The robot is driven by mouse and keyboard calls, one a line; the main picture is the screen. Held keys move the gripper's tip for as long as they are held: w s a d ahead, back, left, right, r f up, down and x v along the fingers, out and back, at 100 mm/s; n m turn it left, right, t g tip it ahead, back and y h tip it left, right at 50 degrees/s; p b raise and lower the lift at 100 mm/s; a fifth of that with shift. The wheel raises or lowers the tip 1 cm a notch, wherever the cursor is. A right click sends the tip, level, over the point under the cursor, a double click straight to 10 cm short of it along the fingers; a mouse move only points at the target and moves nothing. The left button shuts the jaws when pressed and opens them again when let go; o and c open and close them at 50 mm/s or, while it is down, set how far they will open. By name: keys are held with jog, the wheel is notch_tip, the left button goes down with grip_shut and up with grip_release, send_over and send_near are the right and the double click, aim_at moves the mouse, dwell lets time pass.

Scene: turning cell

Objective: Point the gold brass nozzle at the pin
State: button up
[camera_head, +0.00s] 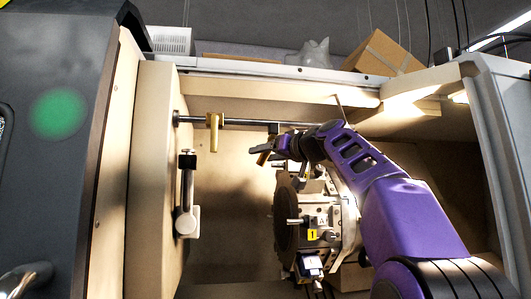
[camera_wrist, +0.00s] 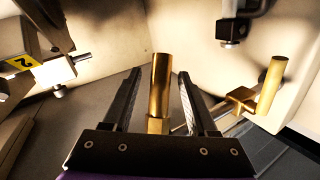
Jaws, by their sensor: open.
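My gripper (camera_wrist: 160,95) is open, its two dark fingers on either side of a gold brass nozzle (camera_wrist: 160,78). Gaps show between the nozzle and both fingers in the wrist view. In the head view this nozzle (camera_head: 264,157) tilts below the bar, beside my gripper (camera_head: 268,148). A second gold nozzle (camera_head: 214,132) hangs on the bar to the left; it also shows at the right of the wrist view (camera_wrist: 271,86). A silver pin (camera_head: 294,221) sticks out leftward from the turret by the label 1. Another pin (camera_wrist: 80,58) is by the label 2.
The horizontal bar (camera_head: 245,121) crosses the cell's back. The tool turret (camera_head: 285,215) stands just below my gripper. A black-and-silver bracket (camera_head: 187,195) is on the left wall. Free room lies between bracket and turret.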

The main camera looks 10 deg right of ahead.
grip_shut()
dwell(1.4)
